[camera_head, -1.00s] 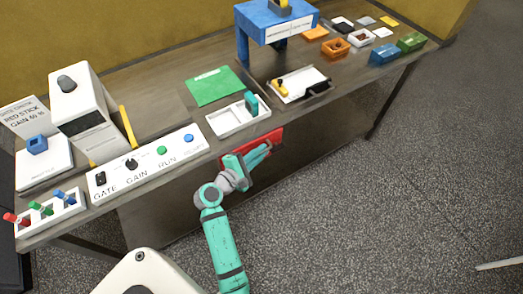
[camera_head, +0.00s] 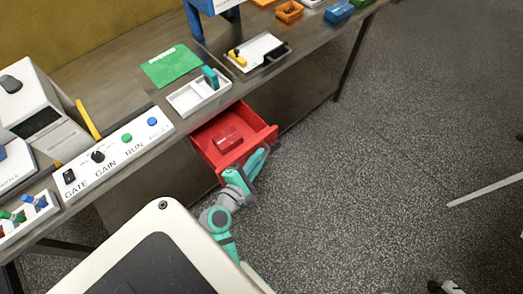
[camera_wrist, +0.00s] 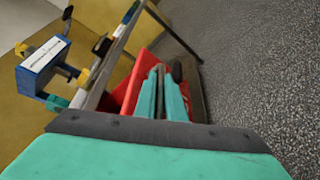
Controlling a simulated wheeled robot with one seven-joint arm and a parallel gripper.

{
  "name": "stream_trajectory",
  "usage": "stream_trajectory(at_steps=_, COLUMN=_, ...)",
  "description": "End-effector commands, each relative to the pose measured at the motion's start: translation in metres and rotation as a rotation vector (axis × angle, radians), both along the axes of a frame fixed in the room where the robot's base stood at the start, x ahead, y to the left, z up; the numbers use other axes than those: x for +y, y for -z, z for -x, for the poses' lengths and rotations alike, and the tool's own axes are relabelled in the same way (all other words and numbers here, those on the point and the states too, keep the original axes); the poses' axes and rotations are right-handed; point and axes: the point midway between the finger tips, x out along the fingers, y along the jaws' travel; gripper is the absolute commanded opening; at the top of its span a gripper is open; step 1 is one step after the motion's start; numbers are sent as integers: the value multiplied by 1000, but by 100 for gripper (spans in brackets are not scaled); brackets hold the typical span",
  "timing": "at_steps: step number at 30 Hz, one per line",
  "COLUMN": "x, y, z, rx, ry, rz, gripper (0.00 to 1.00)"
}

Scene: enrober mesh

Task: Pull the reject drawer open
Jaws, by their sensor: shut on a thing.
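The red reject drawer (camera_head: 206,148) is pulled out from under the front edge of the table in the head view. In the wrist view the teal fingers (camera_wrist: 164,92) reach forward to the drawer (camera_wrist: 130,88), close together.
Above the drawer stands the table (camera_head: 130,95) with a white divided tray (camera_head: 198,95), a green sheet (camera_head: 171,66) and a control panel (camera_head: 112,152) of knobs and buttons. The grey floor (camera_head: 390,160) to the right is mostly clear.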

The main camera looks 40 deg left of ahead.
Motion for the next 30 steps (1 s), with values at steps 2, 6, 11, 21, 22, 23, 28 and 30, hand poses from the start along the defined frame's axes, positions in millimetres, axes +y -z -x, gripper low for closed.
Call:
stream_trajectory(at_steps=2, x=-1, y=0, z=2, rx=0, ry=-7, rz=-2, gripper=0)
stream_trajectory(at_steps=6, x=-1, y=-1, z=3, rx=0, ry=-10, rz=-1, gripper=0)
stream_trajectory(at_steps=11, x=-1, y=-1, z=3, rx=-1, ry=-11, rz=-2, gripper=0)
stream_trajectory(at_steps=21, x=-1, y=0, z=3, rx=0, ry=-10, rz=-1, gripper=17)
stream_trajectory(at_steps=22, x=-1, y=0, z=3, rx=0, ry=-10, rz=-1, gripper=17)
stream_trajectory(at_steps=23, x=-1, y=0, z=3, rx=0, ry=-10, rz=-1, gripper=17)
stream_trajectory(at_steps=28, x=-3, y=-1, z=11, rx=1, ry=-11, rz=0, gripper=17)
stream_trajectory(at_steps=30, x=-5, y=-3, z=19, rx=1, ry=-11, rz=-1, gripper=17)
